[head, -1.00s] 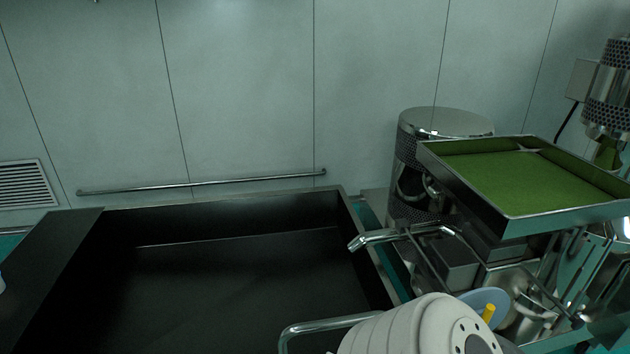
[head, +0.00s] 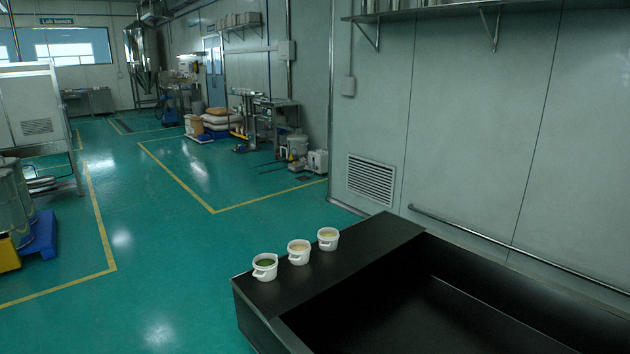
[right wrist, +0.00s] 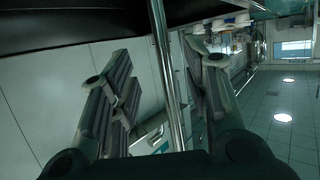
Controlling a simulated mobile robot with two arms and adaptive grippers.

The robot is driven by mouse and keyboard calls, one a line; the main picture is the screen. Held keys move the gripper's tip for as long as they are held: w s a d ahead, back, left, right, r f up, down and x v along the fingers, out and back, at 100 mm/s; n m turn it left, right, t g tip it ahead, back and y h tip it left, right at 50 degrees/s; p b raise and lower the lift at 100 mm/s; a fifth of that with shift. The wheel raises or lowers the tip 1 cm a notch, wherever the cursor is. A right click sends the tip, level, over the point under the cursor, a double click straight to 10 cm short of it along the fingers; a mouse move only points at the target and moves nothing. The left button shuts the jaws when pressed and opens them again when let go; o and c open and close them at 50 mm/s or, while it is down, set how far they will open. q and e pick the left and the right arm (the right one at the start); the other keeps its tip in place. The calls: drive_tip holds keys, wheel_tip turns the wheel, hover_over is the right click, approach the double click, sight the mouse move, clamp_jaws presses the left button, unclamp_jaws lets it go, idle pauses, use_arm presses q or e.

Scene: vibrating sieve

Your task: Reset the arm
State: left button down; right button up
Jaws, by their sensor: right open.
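Neither of my arms shows in the head view. In the right wrist view my right gripper (right wrist: 160,95) is open, its two dark ridged fingers spread left and right. A shiny metal bar (right wrist: 168,75) passes between the fingers in the picture. I see no finger closed on it, and its distance from them is unclear. My left gripper is in neither current view.
A black sink-like bench (head: 262,318) fills the lower right. A rail (head: 470,231) runs along the wall. Open green floor (head: 150,250) lies left.

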drive_tip(key=s+a+f+n+g, duration=0.1)
drive_tip(key=s+a+f+g, duration=0.2)
drive_tip(key=f, duration=0.5)
drive_tip(key=s+a+f+n+g, duration=0.1)
drive_tip(key=s+a+f+g, duration=0.3)
drive_tip(key=a+f, duration=0.4)
drive_tip(key=s+a+f+n+g, duration=0.1)
drive_tip(key=s+a+f+g, duration=0.3)
drive_tip(key=f, duration=0.5)
drive_tip(key=shift+s+a+f+g+y, duration=0.15)
drive_tip(key=shift+s+a+g+y, duration=0.2)
drive_tip(key=shift+a+g, duration=0.7)
